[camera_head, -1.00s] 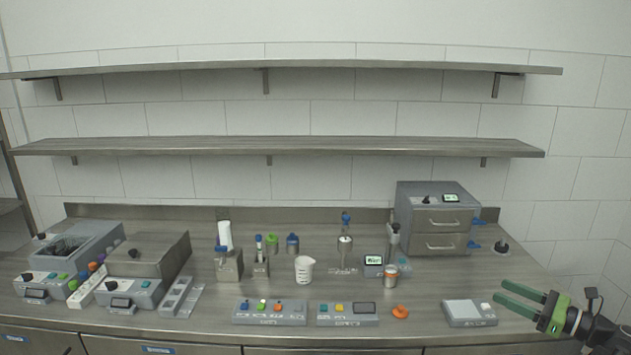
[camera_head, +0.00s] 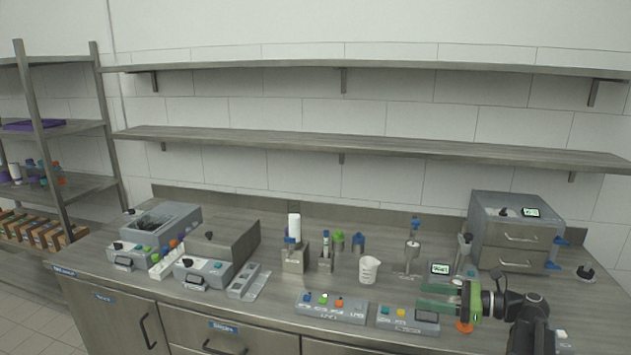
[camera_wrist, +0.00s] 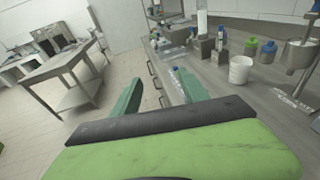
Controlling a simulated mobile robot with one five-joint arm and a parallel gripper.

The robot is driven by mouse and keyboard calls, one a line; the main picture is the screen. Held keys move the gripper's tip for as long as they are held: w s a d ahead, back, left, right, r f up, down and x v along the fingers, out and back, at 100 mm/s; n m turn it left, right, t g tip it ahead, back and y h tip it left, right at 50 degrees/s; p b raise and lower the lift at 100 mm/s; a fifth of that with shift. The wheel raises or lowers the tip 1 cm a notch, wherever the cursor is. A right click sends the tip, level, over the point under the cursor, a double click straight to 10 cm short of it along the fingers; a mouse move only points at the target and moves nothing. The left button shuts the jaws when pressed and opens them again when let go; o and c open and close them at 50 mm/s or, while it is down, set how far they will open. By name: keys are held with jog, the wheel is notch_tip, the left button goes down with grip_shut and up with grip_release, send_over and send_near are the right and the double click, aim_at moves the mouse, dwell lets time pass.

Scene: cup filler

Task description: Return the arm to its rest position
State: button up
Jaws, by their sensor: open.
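My gripper (camera_head: 438,297) has green fingers and reaches from the lower right over the front right of the bench in the head view. It is open, with nothing between the fingers. In the wrist view my gripper (camera_wrist: 155,92) also shows empty, its two fingers apart, with the floor and the bench's front edge beyond them. My black arm is bent beside it at the lower right. The fingers cover part of the button panel area and the orange item (camera_head: 464,326) is partly hidden behind my gripper.
The steel bench (camera_head: 270,279) carries a white beaker (camera_head: 369,270), a button panel (camera_head: 331,308), a second panel (camera_head: 408,318) and a grey drawer unit (camera_head: 515,232). A shelf rack (camera_head: 52,140) stands at left. The wrist view shows a separate table (camera_wrist: 62,68) and open floor.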

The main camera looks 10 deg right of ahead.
jog(key=s+a+f+n+g+h, duration=0.15)
jog(key=a+f+n+g, duration=0.45)
jog(key=a, duration=0.9)
jog(key=a+f+n+g+h, duration=0.25)
jog(key=a+f+n, duration=0.35)
jog(key=a, duration=0.8)
jog(key=s+a+f+n+h, duration=0.2)
jog(key=s+f+n+h, duration=0.1)
jog(key=f+n+h, duration=0.15)
jog(key=d+f+n+h, duration=0.3)
jog(key=d+n+h, duration=0.2)
jog(key=d+n, duration=0.3)
jog(key=shift+s+d+f, duration=0.3)
jog(key=shift+d, duration=0.15)
